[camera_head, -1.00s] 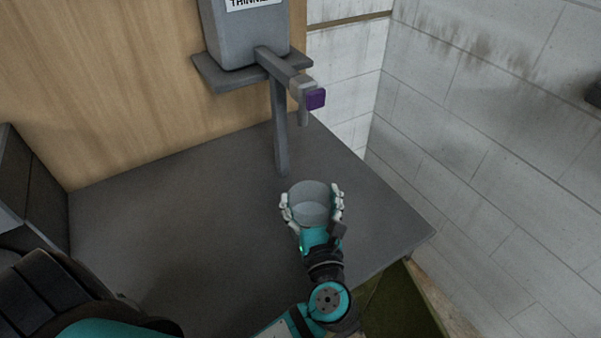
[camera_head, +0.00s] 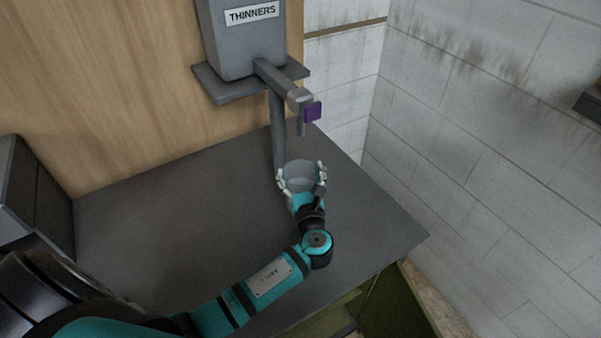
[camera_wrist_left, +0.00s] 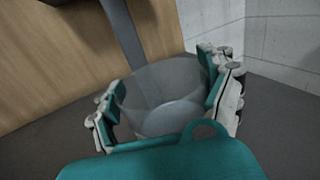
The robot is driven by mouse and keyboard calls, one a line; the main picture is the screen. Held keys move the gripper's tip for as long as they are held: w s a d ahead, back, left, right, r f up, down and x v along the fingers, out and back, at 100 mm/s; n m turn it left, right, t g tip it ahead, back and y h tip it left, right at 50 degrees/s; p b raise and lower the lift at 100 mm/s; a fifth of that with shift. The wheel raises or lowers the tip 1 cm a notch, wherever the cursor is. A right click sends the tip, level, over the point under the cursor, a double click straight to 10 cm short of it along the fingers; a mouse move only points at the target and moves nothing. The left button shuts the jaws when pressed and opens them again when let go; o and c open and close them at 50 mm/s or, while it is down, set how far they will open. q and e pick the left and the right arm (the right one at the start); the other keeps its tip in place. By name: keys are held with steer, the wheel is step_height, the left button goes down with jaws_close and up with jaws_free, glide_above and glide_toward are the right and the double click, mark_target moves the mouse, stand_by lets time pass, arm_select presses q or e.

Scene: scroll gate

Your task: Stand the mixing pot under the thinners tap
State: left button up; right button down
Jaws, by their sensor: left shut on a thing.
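The mixing pot (camera_head: 300,174) is a grey, open-topped round pot in the head view, upright near the post of the thinners stand. My left gripper (camera_head: 301,184) is shut on it, with a finger on each side. The pot also shows between the fingers in the left wrist view (camera_wrist_left: 165,92). The thinners container (camera_head: 243,45) is a grey labelled tank on a shelf. I cannot tell whether the pot touches the table or is exactly below the spout. My right gripper is not in view.
The grey table top (camera_head: 180,220) is clear around the pot. A grey post (camera_head: 278,135) holds the shelf (camera_head: 235,88) just behind the pot. A wooden panel (camera_head: 120,90) stands at the back, and a block wall (camera_head: 480,150) at the right.

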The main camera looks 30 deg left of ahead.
arm_select(q)
steer(key=shift+f, duration=0.1)
steer(key=o, duration=1.6)
steer(key=b+v, duration=0.2)
steer(key=v, duration=1)
steer(key=shift+b, duration=0.3)
